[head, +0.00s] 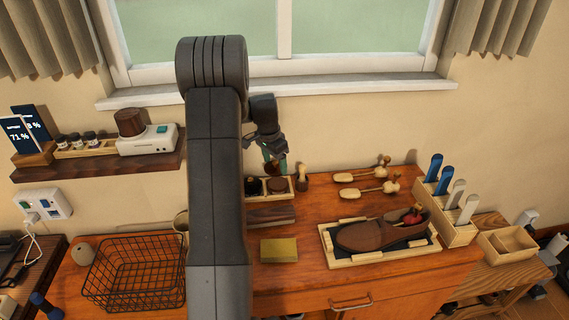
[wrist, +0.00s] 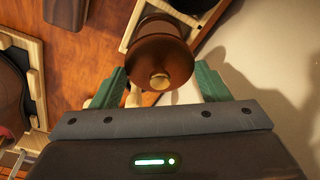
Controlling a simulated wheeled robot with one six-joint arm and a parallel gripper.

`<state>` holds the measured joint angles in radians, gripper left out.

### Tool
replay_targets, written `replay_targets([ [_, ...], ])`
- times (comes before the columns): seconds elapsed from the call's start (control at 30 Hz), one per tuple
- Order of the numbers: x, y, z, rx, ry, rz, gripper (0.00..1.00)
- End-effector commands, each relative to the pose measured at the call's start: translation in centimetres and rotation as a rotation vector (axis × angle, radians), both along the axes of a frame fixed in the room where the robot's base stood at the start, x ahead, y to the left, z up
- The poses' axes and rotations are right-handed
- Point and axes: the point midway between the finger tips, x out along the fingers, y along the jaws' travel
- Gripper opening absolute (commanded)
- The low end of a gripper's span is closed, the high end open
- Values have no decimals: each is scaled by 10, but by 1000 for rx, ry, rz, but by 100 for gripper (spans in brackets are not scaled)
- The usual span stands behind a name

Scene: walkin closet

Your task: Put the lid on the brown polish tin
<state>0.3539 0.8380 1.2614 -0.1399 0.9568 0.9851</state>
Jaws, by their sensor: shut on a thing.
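My gripper (head: 276,160) is shut on a brown lid (wrist: 160,50), a round glossy piece with a small pale knob facing the wrist camera. The two green fingers (wrist: 158,88) press on its sides. In the head view the lid is small and partly hidden by the gripper, above the back of a small wooden tray (head: 262,197). The tray holds a dark round tin (head: 254,186) at left and the brown polish tin (head: 279,186) at right. The lid is apart from both tins. In the wrist view the tray (wrist: 128,32) is partly hidden behind the lid.
A brush (head: 302,178) stands right of the tray. A shoe (head: 378,232) lies on a framed mat, with shoe trees (head: 366,188) behind it. A yellow block (head: 279,249) lies in front. A wire basket (head: 135,270) is at left. The wall and window sill are close behind.

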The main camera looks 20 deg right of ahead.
Motion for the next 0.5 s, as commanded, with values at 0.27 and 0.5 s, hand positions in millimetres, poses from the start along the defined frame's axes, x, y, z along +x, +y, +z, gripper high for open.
replay_targets([
  [0.27,7,4,-4,-4,-2,-39,48],
  [0.5,7,4,-20,-4,-3,-38,48],
])
